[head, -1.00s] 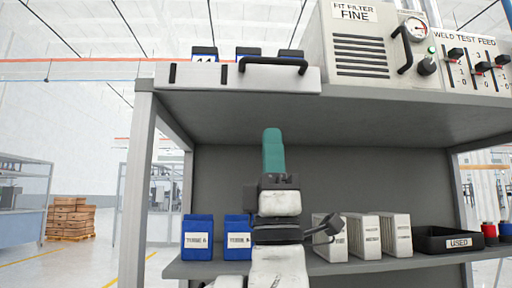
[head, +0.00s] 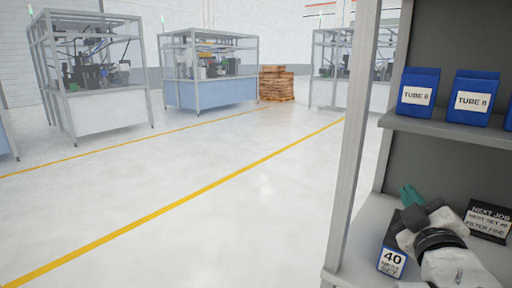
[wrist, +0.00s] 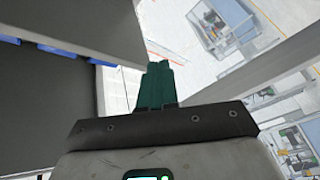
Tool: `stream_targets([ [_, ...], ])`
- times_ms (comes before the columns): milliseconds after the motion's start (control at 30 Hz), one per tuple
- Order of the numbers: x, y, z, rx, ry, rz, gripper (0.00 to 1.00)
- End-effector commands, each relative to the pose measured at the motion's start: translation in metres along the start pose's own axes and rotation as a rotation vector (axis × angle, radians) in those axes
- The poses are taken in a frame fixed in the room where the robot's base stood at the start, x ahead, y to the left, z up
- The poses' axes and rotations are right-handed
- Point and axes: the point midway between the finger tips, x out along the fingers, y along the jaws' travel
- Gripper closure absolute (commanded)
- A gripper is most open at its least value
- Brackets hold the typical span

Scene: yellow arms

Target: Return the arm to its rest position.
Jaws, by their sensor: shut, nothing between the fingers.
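My gripper (head: 411,196) shows at the lower right of the head view, its green fingers together and empty. It is in front of the shelf unit, over or near the lower shelf (head: 372,218), close to a blue box labelled 40 NEXT SET (head: 392,262). Whether it touches that box I cannot tell. In the wrist view the closed green fingers (wrist: 157,72) point up the picture, close to a grey shelf edge (wrist: 100,30). My forearm hides part of the lower shelf.
Blue boxes labelled TUBE 6 (head: 416,96) and TUBE 8 (head: 473,101) stand on the shelf above. A black NEXT JOB sign (head: 488,221) sits right of my gripper. A grey post (head: 350,150) bounds the unit; open floor (head: 180,180) lies left.

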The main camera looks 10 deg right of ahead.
Motion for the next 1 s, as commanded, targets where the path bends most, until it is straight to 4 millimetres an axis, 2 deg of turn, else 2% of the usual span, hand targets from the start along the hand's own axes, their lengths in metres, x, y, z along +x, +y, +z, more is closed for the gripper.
stream_targets([
  [33,-0.01,-0.033,0.017,0.057,-0.047,-0.098,1.0],
  [100,-0.026,-0.073,0.038,0.143,-0.122,-0.222,1.0],
  [167,-0.043,-0.107,0.056,0.211,-0.193,-0.324,1.0],
  [200,-0.057,-0.128,0.067,0.253,-0.245,-0.391,1.0],
  [267,-0.08,-0.158,0.084,0.314,-0.327,-0.485,1.0],
  [400,-0.146,-0.22,0.121,0.434,-0.549,-0.686,1.0],
  [467,-0.178,-0.241,0.135,0.476,-0.654,-0.763,1.0],
  [500,-0.202,-0.254,0.144,0.5,-0.727,-0.812,1.0],
  [633,-0.275,-0.281,0.17,0.553,-0.965,-0.937,1.0],
  [733,-0.314,-0.272,0.198,0.483,-1.122,-0.97,1.0],
  [833,-0.343,-0.268,0.216,0.435,-1.222,-0.996,1.0],
  [900,-0.354,-0.266,0.224,0.416,-1.262,-1.006,1.0],
  [1000,-0.361,-0.265,0.228,0.405,-1.284,-1.011,1.0],
])
